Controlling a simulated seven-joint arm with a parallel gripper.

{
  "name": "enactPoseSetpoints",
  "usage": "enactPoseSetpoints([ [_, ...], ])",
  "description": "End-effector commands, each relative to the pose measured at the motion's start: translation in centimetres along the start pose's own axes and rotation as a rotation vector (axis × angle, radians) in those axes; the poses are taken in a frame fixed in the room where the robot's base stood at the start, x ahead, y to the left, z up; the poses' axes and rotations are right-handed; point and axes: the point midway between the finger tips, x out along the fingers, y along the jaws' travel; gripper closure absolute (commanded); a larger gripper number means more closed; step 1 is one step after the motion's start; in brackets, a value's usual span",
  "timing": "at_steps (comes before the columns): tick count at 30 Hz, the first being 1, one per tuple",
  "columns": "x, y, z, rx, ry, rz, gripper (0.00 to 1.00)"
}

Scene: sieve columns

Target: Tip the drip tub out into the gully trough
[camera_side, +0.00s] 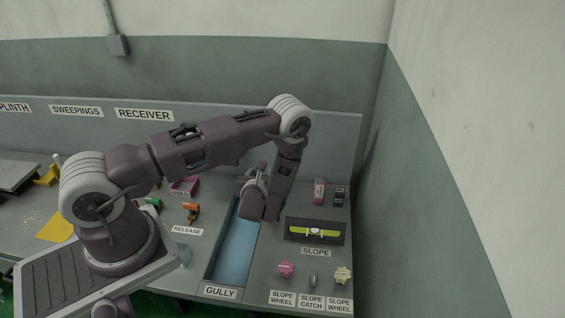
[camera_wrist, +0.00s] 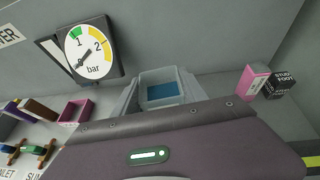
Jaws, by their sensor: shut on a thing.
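The gully trough (camera_side: 232,258) is a long blue-floored channel behind the GULLY label in the side view. My gripper (camera_side: 258,206) is over its far part, and its fingers are hidden there. In the wrist view a pale, open-topped tub (camera_wrist: 172,76) with blue inside shows just past the edge of my wrist. I take it for the drip tub, held in my shut gripper, but the jaws' contact is hidden. I cannot tell whether the blue is its contents or the trough floor seen through it. No pouring stream shows.
A pressure dial (camera_wrist: 88,50) stands left of the tub in the wrist view. Pink and dark boxes (camera_side: 319,190) stand at the back right. A yellow-green level (camera_side: 314,230) lies in a dark tray to the right. Knobs (camera_side: 286,269) stand in front. An orange-handled valve (camera_side: 191,208) is left of the trough.

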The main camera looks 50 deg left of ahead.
Motion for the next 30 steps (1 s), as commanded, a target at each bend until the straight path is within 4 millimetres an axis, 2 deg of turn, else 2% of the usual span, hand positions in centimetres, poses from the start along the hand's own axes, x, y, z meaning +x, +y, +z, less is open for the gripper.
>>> enactPoseSetpoints([
  [3,-2.6,3.0,-1.1,0.006,0.007,0.004,0.9],
  [6,-5.0,4.9,-1.6,0.011,0.008,-0.009,0.9],
  [10,-7.8,6.5,-1.7,0.022,0.008,-0.04,0.9],
  [16,-11.2,7.4,-1.3,0.043,0.006,-0.096,0.9],
  [20,-10.2,7.4,-3.6,0.038,0.0,-0.098,0.9],
  [30,-7.1,7.4,-10.9,0.038,-0.002,-0.097,0.9],
])
